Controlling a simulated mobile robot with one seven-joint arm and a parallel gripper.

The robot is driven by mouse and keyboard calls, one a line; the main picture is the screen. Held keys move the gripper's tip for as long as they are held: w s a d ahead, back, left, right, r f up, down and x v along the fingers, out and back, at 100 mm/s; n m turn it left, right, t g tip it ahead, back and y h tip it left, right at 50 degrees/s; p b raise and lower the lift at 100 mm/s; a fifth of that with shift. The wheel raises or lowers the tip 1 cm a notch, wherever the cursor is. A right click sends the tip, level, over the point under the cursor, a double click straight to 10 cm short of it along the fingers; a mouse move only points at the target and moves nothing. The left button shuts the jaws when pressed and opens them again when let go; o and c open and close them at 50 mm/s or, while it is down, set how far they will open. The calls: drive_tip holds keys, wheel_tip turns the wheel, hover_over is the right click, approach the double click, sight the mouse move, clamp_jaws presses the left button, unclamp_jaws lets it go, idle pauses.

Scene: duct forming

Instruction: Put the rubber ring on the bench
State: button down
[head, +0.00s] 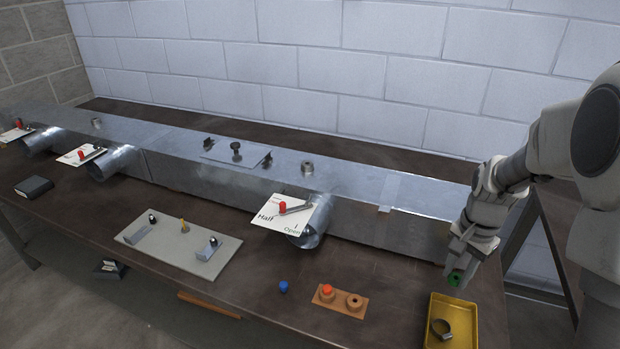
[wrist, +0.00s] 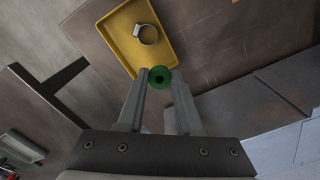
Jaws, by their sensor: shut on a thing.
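The rubber ring, a small green ring (head: 455,279) with a dark hole, is between the fingertips of my gripper (head: 458,270). In the wrist view the ring (wrist: 160,78) shows at the tips of my gripper (wrist: 159,82), with a finger on each side. My gripper is shut on it. It hangs near the back edge of the yellow tray in the head view; its exact height cannot be told. The bench (head: 395,290) has a dark brown top, bare to the left of the tray.
The yellow tray (head: 434,304) holds a metal clamp ring (head: 441,328). A wooden block (head: 340,301) with an orange knob and a blue cap (head: 283,287) lie left of it. A long metal duct (head: 350,190) runs along the back. A grey board (head: 180,250) lies farther left.

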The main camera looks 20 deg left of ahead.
drive_tip(key=w+a+m+b, duration=0.1)
drive_tip(key=m, duration=0.2)
drive_tip(key=w+a+f+m, duration=0.1)
drive_tip(key=m, duration=0.3)
drive_tip(key=w+a+f+m+b, duration=0.1)
drive_tip(key=w+m, duration=0.1)
drive_tip(key=m, duration=0.2)
drive_tip(key=shift+w+b, duration=0.1)
drive_tip(key=shift+b, duration=0.2)
drive_tip(key=b, duration=0.1)
hover_over(387, 316)
wheel_tip(387, 316, down, 7)
drive_tip(key=shift+f, duration=0.1)
drive_tip(key=shift+f+b, duration=0.55)
drive_tip(key=shift+f, duration=1.35)
drive_tip(key=shift+f, duration=0.15)
drive_tip(key=c, duration=0.6)
unclamp_jaws()
